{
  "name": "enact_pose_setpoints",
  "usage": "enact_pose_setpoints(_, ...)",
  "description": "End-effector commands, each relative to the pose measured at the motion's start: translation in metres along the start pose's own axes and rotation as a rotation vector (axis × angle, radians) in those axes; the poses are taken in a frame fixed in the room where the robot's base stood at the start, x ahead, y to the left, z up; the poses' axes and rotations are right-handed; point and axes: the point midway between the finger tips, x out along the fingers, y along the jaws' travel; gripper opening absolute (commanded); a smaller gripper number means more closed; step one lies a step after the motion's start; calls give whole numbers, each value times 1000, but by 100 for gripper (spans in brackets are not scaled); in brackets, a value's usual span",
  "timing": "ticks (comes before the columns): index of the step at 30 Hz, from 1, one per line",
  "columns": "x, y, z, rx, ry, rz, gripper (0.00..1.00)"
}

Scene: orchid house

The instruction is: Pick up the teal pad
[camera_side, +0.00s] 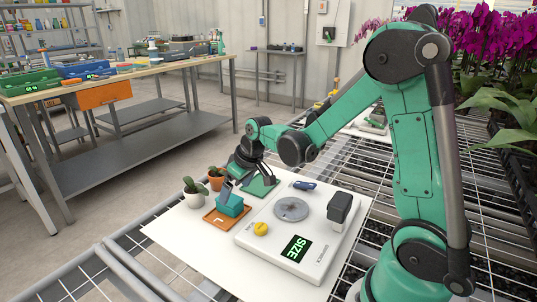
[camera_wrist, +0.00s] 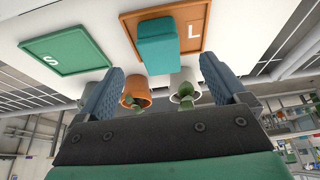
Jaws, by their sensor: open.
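The teal pad (camera_side: 232,207) is a small block on the orange tray (camera_side: 213,221) marked L. In the wrist view the teal pad (camera_wrist: 157,48) lies on the orange tray (camera_wrist: 196,36), ahead of the space between my fingers and apart from them. My gripper (camera_side: 245,187) is open and empty, low over the tray area; one finger overlaps the pad's top in the side view, and I cannot tell whether it touches. Both blue-grey fingers of my gripper (camera_wrist: 163,78) show in the wrist view, spread wide.
A green tray (camera_wrist: 66,50) marked S lies beside the orange one. Potted plants (camera_side: 193,192) stand close by at the left edge. A white device (camera_side: 262,248) with a SIZE display, yellow knob (camera_side: 261,229) and round plate (camera_side: 291,209) sits right. A black-and-white block (camera_side: 341,208) stands on it.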

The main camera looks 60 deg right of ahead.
Motion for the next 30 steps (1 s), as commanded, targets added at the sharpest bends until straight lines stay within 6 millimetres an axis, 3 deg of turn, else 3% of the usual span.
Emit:
enact_pose_setpoints(13,45,0,0,1,1,0,92)
enact_pose_setpoints(25,51,-1,0,1,1,0,92)
enact_pose_setpoints(30,51,0,0,1,1,0,44)
